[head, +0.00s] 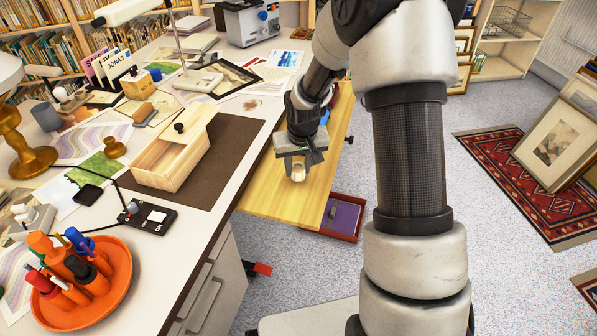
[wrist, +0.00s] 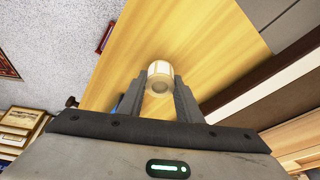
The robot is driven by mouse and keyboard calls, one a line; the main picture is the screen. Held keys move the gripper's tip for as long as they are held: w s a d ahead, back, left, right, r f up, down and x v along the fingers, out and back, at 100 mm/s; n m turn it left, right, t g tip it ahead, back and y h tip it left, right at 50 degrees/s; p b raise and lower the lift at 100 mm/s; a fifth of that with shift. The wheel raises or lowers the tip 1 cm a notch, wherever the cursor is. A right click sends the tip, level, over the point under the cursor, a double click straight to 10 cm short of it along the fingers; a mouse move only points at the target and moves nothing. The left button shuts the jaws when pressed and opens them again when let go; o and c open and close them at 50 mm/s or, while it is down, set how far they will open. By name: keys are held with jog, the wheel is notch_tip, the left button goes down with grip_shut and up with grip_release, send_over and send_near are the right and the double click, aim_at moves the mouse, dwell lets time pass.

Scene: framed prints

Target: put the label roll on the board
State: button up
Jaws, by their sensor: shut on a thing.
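The label roll (wrist: 160,70) is a small whitish cylinder with a round end facing the camera in the wrist view. My gripper (wrist: 161,84) is shut on it, with one dark finger on each side. In the head view the roll (head: 298,172) shows below my gripper (head: 297,160), over the light wooden board (head: 272,194). The board sticks out from the desk's right side and also fills the middle of the wrist view (wrist: 200,45). I cannot tell whether the roll touches the board. My arm hides part of the board's far end.
The desk (head: 250,103) beside the board holds an open wooden box (head: 172,155) on a brown mat (head: 232,150) and an orange tray of tools (head: 120,285). A red-rimmed purple tray (head: 343,217) is below the board's right edge. The board's near part is bare.

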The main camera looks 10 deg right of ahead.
jog(key=shift+f, duration=0.8)
jog(key=shift+f, duration=0.15)
jog(key=o, duration=1)
